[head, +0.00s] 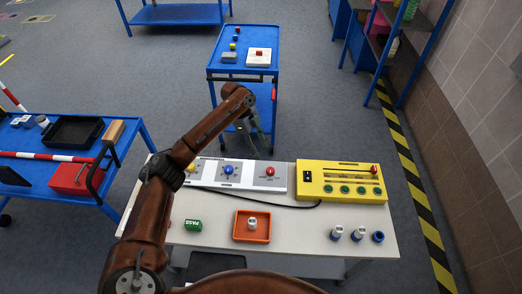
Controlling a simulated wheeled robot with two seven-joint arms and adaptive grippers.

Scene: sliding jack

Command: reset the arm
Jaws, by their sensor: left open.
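My left arm comes in from the lower left and reaches up across the white table (300,222). Its gripper (258,142) is open and empty, hanging past the table's far edge, in front of the blue cart. A yellow panel (312,190) with sliders, green buttons and a red knob (374,169) lies at the table's right rear. A grey-white panel (250,182) with yellow, blue and red knobs is beside it, partly hidden by my arm. My right gripper is not in view.
An orange tray (239,237) holds a small white part. A green block (193,225) and several blue-white cylinders (337,232) stand on the table. A blue cart (211,72) is behind, a blue workbench (38,143) left, a shelf (402,50) right.

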